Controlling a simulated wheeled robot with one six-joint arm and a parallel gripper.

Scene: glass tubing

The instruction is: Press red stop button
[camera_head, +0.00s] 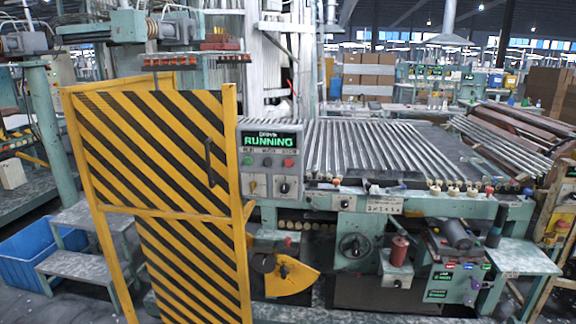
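A grey control panel (269,185) stands right of the yellow-and-black striped door. Its screen (270,141) shows RUNNING in green letters. Below the screen, a red button (289,162) sits at the right and a green button (248,160) at the left. The small labels above the buttons are too blurred to read. Two dark rotary knobs (284,187) are lower on the panel. Nothing covers the red button. My gripper is not in view.
The striped door (170,160), with a dark handle (210,162), stands close left of the panel. A table of glass tubes (380,148) extends right. Below it are a handwheel (354,245) and a yellow guard (292,277). Steps (85,268) and a blue bin (25,262) stand at left.

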